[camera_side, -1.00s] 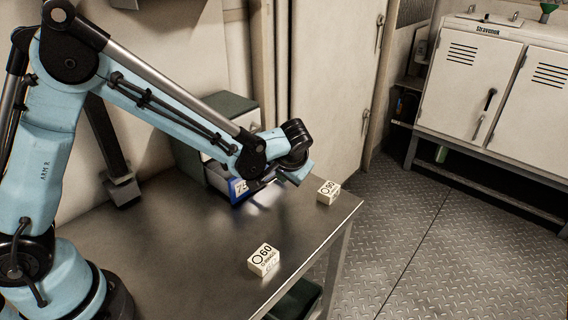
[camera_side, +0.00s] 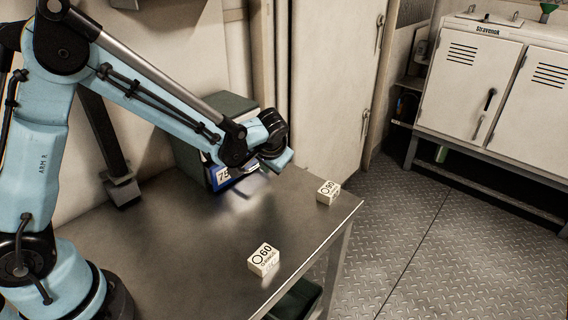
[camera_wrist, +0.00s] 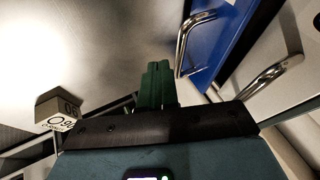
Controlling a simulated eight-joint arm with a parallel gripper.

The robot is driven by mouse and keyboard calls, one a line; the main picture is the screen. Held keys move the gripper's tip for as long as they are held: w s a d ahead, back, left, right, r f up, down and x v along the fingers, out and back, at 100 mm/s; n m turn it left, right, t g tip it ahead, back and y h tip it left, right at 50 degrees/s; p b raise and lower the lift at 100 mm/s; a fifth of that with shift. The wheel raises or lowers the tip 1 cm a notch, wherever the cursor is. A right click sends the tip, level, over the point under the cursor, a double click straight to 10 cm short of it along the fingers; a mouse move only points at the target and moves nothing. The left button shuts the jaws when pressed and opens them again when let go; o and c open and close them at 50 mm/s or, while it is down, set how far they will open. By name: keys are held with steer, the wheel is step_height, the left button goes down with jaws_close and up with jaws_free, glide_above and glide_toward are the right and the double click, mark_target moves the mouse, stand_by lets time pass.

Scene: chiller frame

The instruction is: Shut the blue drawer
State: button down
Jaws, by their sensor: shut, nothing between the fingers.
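The blue drawer (camera_side: 221,178) has a blue front with a white "75" label. It is low in a grey-green cabinet (camera_side: 232,103) at the back of the table, and my arm hides part of it. Its front looks close to the cabinet face; I cannot tell if a gap is left. In the wrist view the blue front (camera_wrist: 213,45) and its metal bar handle are right of my gripper (camera_wrist: 157,70). The green fingers are shut and empty, beside the handle. I cannot tell whether they touch the drawer.
A white "60" box (camera_side: 263,260) stands near the table's front edge. A white "90" box (camera_side: 328,191) stands near the right edge, right of my gripper. A second bar handle (camera_wrist: 270,76) belongs to a pale drawer front. The middle of the table (camera_side: 190,240) is clear.

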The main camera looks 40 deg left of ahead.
steer(key=d, duration=0.1)
steer(key=d+r, duration=0.1)
steer(key=d, duration=0.1)
steer(key=shift+s+d, duration=0.1)
steer(key=v, duration=0.9)
steer(key=m+g+y, duration=0.1)
steer(key=g+y, duration=0.2)
steer(key=g, duration=0.1)
glide_toward(252, 162)
steer(key=d+f, duration=0.1)
steer(key=d, duration=0.1)
steer(key=d+f, duration=0.2)
steer(key=shift+f, duration=0.1)
steer(key=shift+a+f, duration=0.2)
steer(key=shift+a, duration=1.05)
steer(key=shift+a+f, duration=0.15)
steer(key=shift+a, duration=0.55)
steer(key=shift+a, duration=1.8)
